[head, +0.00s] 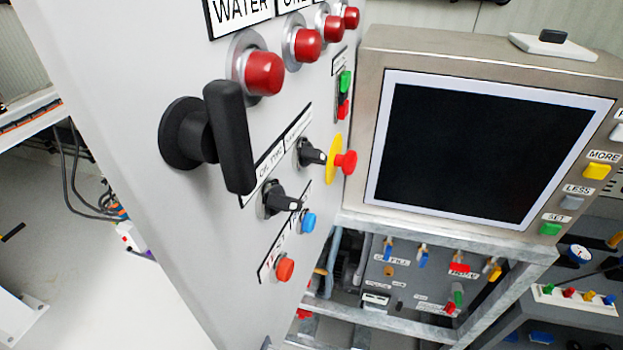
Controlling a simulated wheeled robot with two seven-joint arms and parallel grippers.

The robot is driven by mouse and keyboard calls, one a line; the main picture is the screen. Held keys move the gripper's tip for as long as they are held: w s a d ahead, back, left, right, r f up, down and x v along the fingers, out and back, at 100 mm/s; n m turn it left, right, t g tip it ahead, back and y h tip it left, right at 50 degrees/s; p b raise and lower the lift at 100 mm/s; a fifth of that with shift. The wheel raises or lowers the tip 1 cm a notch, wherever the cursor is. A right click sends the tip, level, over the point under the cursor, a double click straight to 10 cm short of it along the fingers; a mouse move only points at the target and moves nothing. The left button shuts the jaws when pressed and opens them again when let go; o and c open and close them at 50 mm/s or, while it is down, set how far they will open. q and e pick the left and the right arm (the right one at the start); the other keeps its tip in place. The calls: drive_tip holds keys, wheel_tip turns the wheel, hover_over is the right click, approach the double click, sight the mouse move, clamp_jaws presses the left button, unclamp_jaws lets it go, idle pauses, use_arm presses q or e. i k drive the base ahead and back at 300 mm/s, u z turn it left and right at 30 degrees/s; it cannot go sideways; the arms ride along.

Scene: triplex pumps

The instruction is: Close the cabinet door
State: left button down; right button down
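The cabinet door (130,100) is a large light grey panel, seen at a slant across the left and middle of the head view. A black handle (229,137) sticks out from it. Red lamps (264,74), black rotary switches (277,199), a blue button (308,222) and an orange-red button (285,269) are on its face. The door's hinge side and the cabinet's inside are not clearly seen, so I cannot tell how far open it stands. Neither of my grippers is in view.
A metal console with a dark screen (470,150) stands to the right, on a metal frame (440,235). A lower panel (400,285) with small valves sits under it. Cables (85,190) hang at the left. Pale floor (110,310) shows at the lower left.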

sight(131, 76)
drive_tip(key=u, duration=0.95)
drive_tip(key=k, duration=1.15)
drive_tip(key=z, duration=0.75)
